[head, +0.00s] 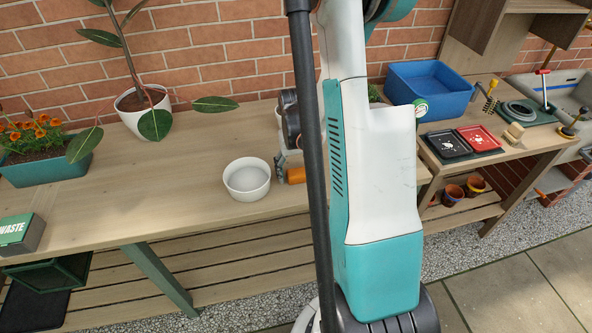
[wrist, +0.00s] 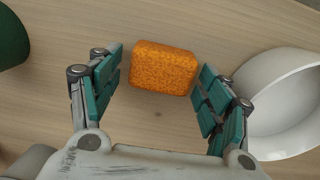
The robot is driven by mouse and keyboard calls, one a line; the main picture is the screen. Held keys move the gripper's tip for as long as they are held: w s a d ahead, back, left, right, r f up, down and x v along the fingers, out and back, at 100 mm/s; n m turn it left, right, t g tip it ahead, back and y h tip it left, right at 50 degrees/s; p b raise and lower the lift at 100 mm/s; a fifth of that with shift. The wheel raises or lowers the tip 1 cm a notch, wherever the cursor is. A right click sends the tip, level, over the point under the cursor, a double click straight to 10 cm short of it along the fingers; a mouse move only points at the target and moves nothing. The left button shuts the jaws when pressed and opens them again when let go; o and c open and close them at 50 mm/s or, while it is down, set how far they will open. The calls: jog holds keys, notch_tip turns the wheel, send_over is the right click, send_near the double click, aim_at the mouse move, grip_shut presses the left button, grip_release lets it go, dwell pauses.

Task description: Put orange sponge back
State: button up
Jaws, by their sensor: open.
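The orange sponge (wrist: 163,68) lies on the wooden bench top, between and just ahead of the fingers of my gripper (wrist: 157,92) in the wrist view. The fingers stand open on either side of it, with a gap to the sponge on each side. In the head view a small part of the orange sponge (head: 296,175) shows beside my arm. My gripper (head: 281,165) is low over the bench there, partly hidden behind my own arm.
A white bowl (head: 246,186) stands close beside the gripper; it also shows at the right of the wrist view (wrist: 276,122). A dark green object (wrist: 10,40) is at the wrist view's left edge. A blue tub (head: 430,88) stands at the right.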

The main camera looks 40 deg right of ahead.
aim_at(295, 170)
notch_tip(295, 170, up, 12)
jog(key=p, duration=0.4)
jog(key=shift+a+r, duration=0.1)
dwell(0.4)
